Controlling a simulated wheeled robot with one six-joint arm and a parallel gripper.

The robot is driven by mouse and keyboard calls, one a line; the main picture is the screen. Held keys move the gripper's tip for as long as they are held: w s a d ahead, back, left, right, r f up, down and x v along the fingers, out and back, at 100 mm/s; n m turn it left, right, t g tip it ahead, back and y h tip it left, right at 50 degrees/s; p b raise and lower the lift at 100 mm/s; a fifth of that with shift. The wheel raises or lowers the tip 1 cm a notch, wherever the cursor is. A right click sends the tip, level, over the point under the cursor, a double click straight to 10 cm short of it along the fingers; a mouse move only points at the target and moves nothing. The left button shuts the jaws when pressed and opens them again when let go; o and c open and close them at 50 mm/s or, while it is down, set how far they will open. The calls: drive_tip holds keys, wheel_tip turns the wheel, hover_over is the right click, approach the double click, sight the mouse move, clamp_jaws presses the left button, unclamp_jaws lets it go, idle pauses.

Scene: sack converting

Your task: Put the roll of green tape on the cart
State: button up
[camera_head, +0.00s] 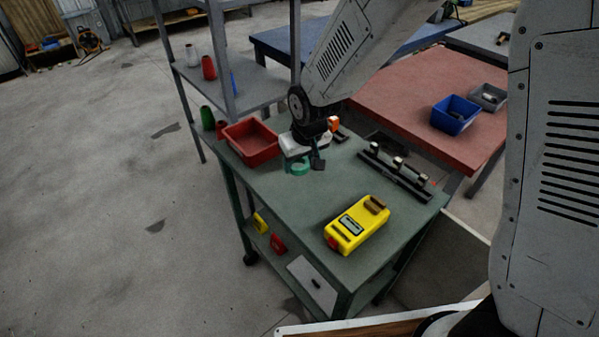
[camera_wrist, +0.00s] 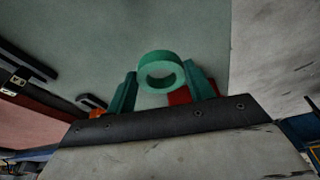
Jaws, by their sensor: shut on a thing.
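The roll of green tape (camera_head: 300,169) is a short ring with an open middle. In the wrist view the roll (camera_wrist: 160,60) sits between the two green fingers of my gripper (camera_wrist: 160,80), and they are shut on it. In the head view my gripper (camera_head: 303,164) is over the far left part of the green-topped cart (camera_head: 285,222), pointing down. The tape is low over the cart top; I cannot tell whether it touches. My gripper partly hides it in the head view.
On the cart stand a red bin (camera_head: 252,143) beside my gripper, a yellow device (camera_head: 356,225) at the front and a black rail (camera_head: 394,174) at the right. An orange item (camera_head: 334,124) is behind my gripper. The middle of the cart top is clear. A red-topped table (camera_head: 420,95) stands behind.

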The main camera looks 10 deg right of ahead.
sight(301, 169)
drive_tip(key=shift+f, duration=2.5)
drive_tip(key=shift+s, duration=0.1)
drive_tip(key=o, duration=1)
drive_tip(key=shift+f, duration=0.1)
drive_tip(key=shift+c, duration=0.2)
drive_tip(key=s+d+r+m, duration=0.1)
drive_tip(key=s+d+r, duration=0.3)
drive_tip(key=r, duration=0.5)
drive_tip(key=s+d+r, duration=0.3)
drive_tip(key=d+r, duration=0.1)
drive_tip(key=r, duration=0.6)
drive_tip(key=s+d+r+m, duration=0.1)
drive_tip(key=s+d+r, duration=0.2)
drive_tip(key=s+d, duration=0.3)
drive_tip(key=s+d+r+m+g+h, duration=0.1)
drive_tip(key=s+d+r, duration=0.3)
drive_tip(key=s, duration=1.1)
drive_tip(key=d+m, duration=0.1)
drive_tip(key=d, duration=0.2)
drive_tip(key=shift+s+r+m+g, duration=0.15)
drive_tip(key=shift+r+m+g, duration=0.1)
drive_tip(key=shift+m+g, duration=0.05)
